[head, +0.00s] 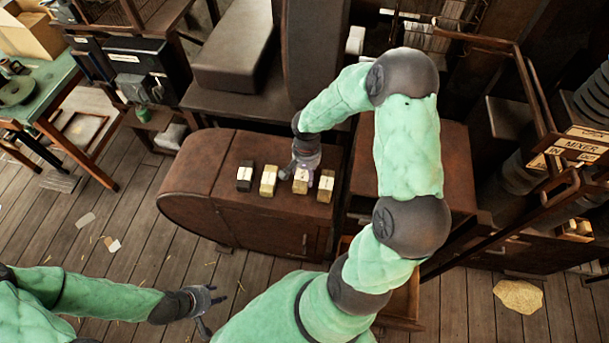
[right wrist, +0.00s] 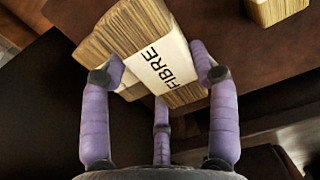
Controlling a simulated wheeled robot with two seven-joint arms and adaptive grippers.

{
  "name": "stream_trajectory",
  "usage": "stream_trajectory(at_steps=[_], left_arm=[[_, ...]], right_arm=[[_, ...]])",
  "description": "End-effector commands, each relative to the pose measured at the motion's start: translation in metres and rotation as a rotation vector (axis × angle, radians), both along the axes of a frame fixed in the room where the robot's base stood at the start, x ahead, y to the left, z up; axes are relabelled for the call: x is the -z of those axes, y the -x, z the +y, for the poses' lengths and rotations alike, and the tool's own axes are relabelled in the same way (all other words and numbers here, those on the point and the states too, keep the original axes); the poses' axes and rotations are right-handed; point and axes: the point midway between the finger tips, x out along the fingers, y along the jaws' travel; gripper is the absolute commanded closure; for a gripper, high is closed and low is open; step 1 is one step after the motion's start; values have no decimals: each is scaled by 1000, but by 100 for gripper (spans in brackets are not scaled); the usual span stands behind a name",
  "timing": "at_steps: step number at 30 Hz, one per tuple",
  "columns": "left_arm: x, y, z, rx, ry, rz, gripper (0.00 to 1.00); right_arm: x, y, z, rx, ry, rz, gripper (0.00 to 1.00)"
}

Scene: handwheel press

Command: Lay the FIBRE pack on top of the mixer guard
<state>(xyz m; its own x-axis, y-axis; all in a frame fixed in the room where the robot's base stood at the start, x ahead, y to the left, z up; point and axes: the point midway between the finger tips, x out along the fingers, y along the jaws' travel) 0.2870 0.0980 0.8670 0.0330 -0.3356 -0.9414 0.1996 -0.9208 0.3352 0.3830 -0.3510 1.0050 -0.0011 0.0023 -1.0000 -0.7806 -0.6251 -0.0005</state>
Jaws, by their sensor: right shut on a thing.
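The FIBRE pack (right wrist: 155,50) is a tan, layered block with a white band that reads FIBRE. My right gripper (head: 302,172) is shut on it; in the right wrist view its purple fingers stand around the pack. In the head view the FIBRE pack (head: 300,186) is at the brown cabinet's top, in a row with other packs; I cannot tell whether it is lifted. The mixer, at the right, carries a MIXER IN sign (head: 580,145); I cannot tell which part is its guard. My left gripper (head: 205,306) is open and empty, above the floor.
A dark pack (head: 244,178) and a tan pack (head: 268,182) stand left of the FIBRE pack, another tan pack (head: 325,187) right of it. The brown cabinet (head: 190,185) has free room at its left. A metal rail frame (head: 530,80) rises near the mixer.

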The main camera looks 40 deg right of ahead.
Motion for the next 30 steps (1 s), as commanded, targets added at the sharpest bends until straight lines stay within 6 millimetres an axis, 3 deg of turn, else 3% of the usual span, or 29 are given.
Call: stream_trajectory(at_steps=[9,16,29,30], left_arm=[[0,0,0,0,0,0,60],[-1,0,0,0,0,0,60],[4,0,0,0,0,0,60],[4,0,0,0,0,0,60]], right_arm=[[15,-12,-3,2,0,0,74],[44,-12,-3,0,-1,1,74],[49,-13,-3,1,0,-1,74],[49,-13,-3,1,1,-1,31]])
